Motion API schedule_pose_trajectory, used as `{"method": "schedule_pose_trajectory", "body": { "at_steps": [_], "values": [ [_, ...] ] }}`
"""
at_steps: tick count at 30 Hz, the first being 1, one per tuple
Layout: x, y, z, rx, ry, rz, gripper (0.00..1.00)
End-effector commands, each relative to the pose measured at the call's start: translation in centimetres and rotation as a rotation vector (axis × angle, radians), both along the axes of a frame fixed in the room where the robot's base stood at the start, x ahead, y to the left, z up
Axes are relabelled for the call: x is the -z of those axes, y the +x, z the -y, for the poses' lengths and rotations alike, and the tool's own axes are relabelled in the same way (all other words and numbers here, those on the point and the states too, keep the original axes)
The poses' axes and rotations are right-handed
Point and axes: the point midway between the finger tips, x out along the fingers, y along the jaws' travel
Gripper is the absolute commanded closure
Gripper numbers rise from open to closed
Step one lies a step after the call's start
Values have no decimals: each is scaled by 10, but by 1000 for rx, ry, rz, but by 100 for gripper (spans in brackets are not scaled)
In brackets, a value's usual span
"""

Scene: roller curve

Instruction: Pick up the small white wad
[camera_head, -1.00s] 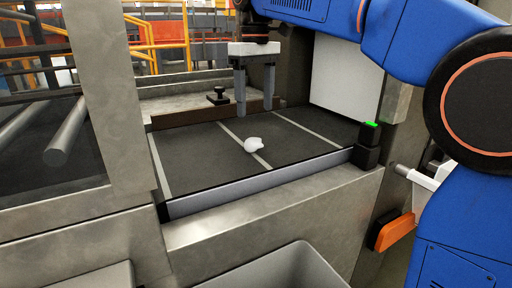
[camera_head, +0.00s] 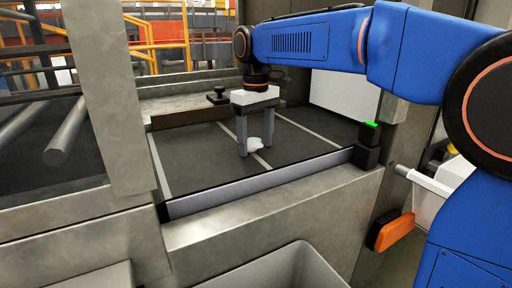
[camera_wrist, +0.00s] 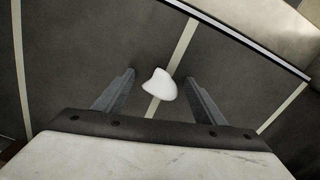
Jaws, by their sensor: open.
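The small white wad (camera_head: 254,143) lies on the dark belt, at one of the pale stripes. It also shows in the wrist view (camera_wrist: 160,85), ahead of and between my two fingers. My gripper (camera_head: 255,150) is open and lowered over the wad, with one finger on either side of it. In the wrist view the open gripper (camera_wrist: 158,82) shows clear gaps between both fingers and the wad. I cannot tell how far the fingertips are above the belt.
The dark belt (camera_head: 190,160) has pale stripes and a metal front rail (camera_head: 260,182). A black post with a green light (camera_head: 368,145) stands at its right end. A black knob (camera_head: 218,96) is at the back. A grey bin (camera_head: 275,272) stands below in front.

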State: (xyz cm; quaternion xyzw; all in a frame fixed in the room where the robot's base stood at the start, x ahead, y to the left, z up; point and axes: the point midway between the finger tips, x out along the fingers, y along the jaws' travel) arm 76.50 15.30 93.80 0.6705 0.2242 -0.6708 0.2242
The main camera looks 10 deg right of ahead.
Motion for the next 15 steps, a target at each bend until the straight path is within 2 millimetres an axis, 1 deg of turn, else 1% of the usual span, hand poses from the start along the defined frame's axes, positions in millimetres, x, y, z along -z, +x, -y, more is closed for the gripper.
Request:
{"method": "schedule_pose_trajectory", "body": {
  "at_steps": [7, 8, 9, 11, 12, 13, 15],
  "values": [
    [2, 0, 0, 0, 0, 0, 36],
    [2, 0, 0, 0, 0, 0, 41],
    [2, 0, 0, 0, 0, 0, 50],
    [2, 0, 0, 0, 0, 0, 65],
    [2, 0, 0, 0, 0, 0, 74],
    [2, 0, 0, 0, 0, 0, 79],
    [2, 0, 0, 0, 0, 0, 80]
  ]
}}
